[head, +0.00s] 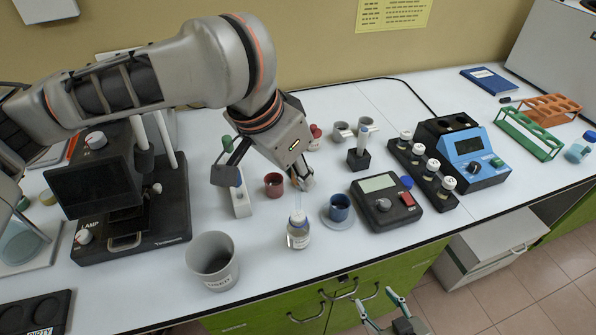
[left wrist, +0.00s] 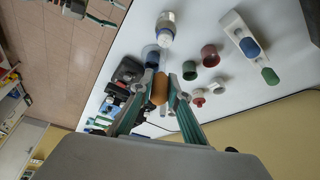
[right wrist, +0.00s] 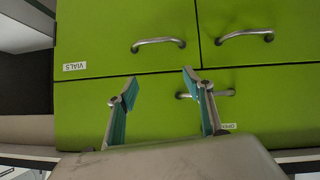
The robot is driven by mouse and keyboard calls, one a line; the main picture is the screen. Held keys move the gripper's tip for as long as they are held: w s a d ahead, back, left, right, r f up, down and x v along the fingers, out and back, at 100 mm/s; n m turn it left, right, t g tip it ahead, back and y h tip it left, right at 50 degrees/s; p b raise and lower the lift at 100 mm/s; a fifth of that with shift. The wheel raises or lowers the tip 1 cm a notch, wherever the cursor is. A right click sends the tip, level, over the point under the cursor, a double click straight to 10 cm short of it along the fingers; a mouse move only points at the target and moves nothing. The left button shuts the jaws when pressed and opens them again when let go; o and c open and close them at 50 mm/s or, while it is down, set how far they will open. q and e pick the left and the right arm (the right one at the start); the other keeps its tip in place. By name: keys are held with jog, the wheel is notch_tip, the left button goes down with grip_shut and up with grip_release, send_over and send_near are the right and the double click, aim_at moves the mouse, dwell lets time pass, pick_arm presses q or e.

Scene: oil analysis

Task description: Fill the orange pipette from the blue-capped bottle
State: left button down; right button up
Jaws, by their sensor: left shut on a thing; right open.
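My left gripper (head: 303,182) is shut on the orange pipette; its orange bulb (left wrist: 159,89) shows between the fingertips in the left wrist view. In the head view the bulb is mostly hidden by the gripper. A pale, see-through stem (head: 298,201) hangs down from there, over the bottle. The small clear bottle (head: 299,239) stands upright with a white label and a pale bluish top; it also shows in the left wrist view (left wrist: 166,24). I cannot tell whether the stem tip is inside it. My right gripper (head: 379,302) is open and empty, in front of green drawers.
A blue cup (head: 339,204) on a saucer stands right of the bottle, a grey beaker (head: 212,260) to its left. A red cup (head: 274,183) stands behind. A meter (head: 386,203) and a vial rack (head: 425,168) are further right. A black lamp device (head: 130,205) fills the left.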

aim_at(298, 211)
pick_arm(q)
jog(key=shift+f, duration=0.2)
jog(key=shift+f, duration=0.35)
jog(key=shift+f, duration=1.05)
jog(key=shift+f, duration=0.35)
jog(key=shift+f+b, duration=0.35)
jog(key=shift+f, duration=1)
jog(key=shift+f, duration=0.35)
jog(key=shift+f+b, duration=0.35)
jog(key=shift+f, duration=0.05)
